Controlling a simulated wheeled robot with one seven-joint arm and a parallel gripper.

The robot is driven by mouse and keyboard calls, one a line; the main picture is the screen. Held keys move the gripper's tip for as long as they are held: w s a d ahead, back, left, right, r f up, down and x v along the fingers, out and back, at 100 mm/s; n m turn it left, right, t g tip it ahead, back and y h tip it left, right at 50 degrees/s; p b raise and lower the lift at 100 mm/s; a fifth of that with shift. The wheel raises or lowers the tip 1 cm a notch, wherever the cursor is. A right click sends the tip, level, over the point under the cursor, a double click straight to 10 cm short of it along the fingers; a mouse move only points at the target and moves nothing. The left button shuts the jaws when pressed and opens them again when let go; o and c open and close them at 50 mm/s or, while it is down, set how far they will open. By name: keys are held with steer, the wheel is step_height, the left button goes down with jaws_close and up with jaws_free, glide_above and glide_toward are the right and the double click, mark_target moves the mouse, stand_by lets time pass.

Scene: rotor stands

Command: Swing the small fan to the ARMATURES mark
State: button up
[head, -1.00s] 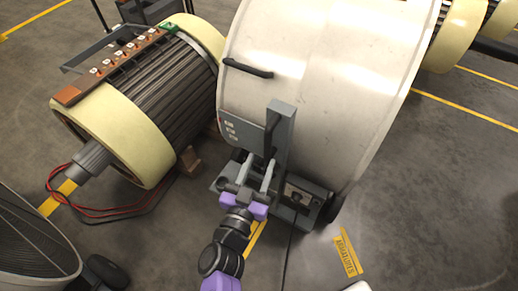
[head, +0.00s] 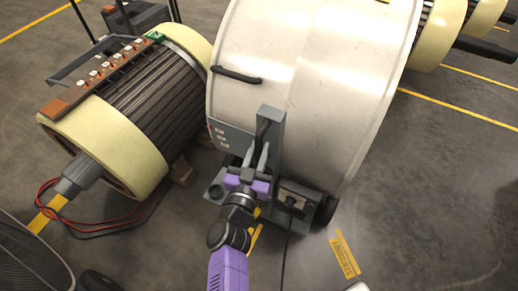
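A large pale drum-shaped fan housing (head: 310,80) fills the middle of the head view; I cannot tell whether it is the small fan. A grey upright bracket (head: 275,135) with a dark upright bar (head: 263,128) stands on its near side. The yellow ARMATURES mark (head: 344,254) lies on the floor at lower right, apart from the drum. My gripper (head: 258,148) is just in front of the bracket, below the bar. Its two fingers are spread with a gap between them. Contact with the bar is not clear.
A motor with cream end rings (head: 110,145) stands close to the drum's left, red and black cables (head: 85,222) beside it. A dark grille (head: 30,262) is at lower left. A control box (head: 295,203) sits at the drum's foot. Floor right of the drum is clear.

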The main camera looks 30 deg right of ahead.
jaws_close()
stand_by(1.0)
